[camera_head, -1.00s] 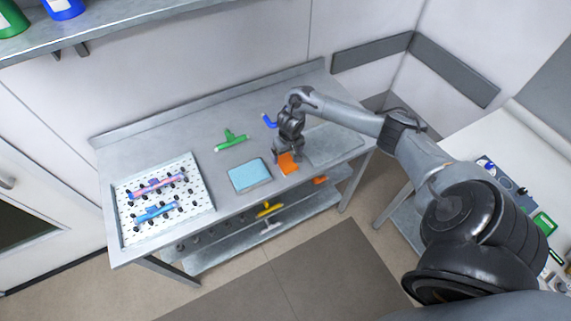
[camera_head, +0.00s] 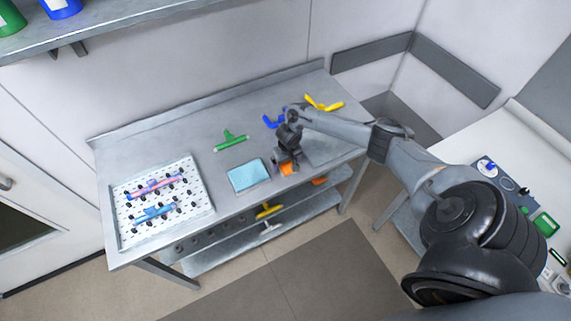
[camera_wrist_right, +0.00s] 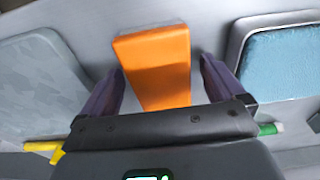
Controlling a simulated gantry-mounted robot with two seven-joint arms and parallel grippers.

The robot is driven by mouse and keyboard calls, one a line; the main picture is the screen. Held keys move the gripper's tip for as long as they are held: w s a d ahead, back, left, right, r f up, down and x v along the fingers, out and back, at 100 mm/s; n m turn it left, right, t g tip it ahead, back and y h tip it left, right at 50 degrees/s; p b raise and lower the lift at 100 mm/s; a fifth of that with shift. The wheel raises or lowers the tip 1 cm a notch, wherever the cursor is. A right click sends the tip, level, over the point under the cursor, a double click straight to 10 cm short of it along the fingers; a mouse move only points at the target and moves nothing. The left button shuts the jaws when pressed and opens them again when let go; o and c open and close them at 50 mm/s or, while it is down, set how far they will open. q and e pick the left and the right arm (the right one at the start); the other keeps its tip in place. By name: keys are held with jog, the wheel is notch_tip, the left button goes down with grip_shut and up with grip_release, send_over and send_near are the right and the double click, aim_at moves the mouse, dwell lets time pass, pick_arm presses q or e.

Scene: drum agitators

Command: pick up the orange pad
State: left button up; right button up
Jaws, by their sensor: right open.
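The orange pad (camera_head: 287,169) sits on the steel table, partly hidden by my right gripper (camera_head: 287,163). In the right wrist view the orange pad (camera_wrist_right: 157,65) is a block lying between the two fingers of my right gripper (camera_wrist_right: 160,80). The fingers are open, one on each side of it, with a gap showing near the fingertips. My left gripper is in neither view.
A light blue pad in a tray (camera_head: 249,175) lies just left of the gripper. A green piece (camera_head: 231,140), a blue piece (camera_head: 271,122) and a yellow piece (camera_head: 324,103) lie behind. A perforated white board (camera_head: 196,222) holds pink and blue agitators at the left.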

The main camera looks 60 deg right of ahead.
jog(key=c, duration=1.1)
jog(key=shift+r, duration=0.2)
jog(key=shift+r, duration=0.5)
notch_tip(320, 180, up, 3)
jog(key=shift+f, duration=0.2)
jog(key=shift+s+d+r+p, duration=0.2)
jog(key=shift+s+r+p, duration=0.2)
jog(key=shift+s+r, duration=1.15)
jog(key=shift+s+d+r+p, duration=0.3)
jog(key=shift+s+r, duration=0.5)
jog(key=shift+s, duration=1.5)
jog(key=shift+s+d+r+p, duration=0.1)
jog(key=shift+s+r+p, duration=0.35)
jog(key=shift+s+r, duration=1.1)
jog(key=shift+s+f, duration=0.4)
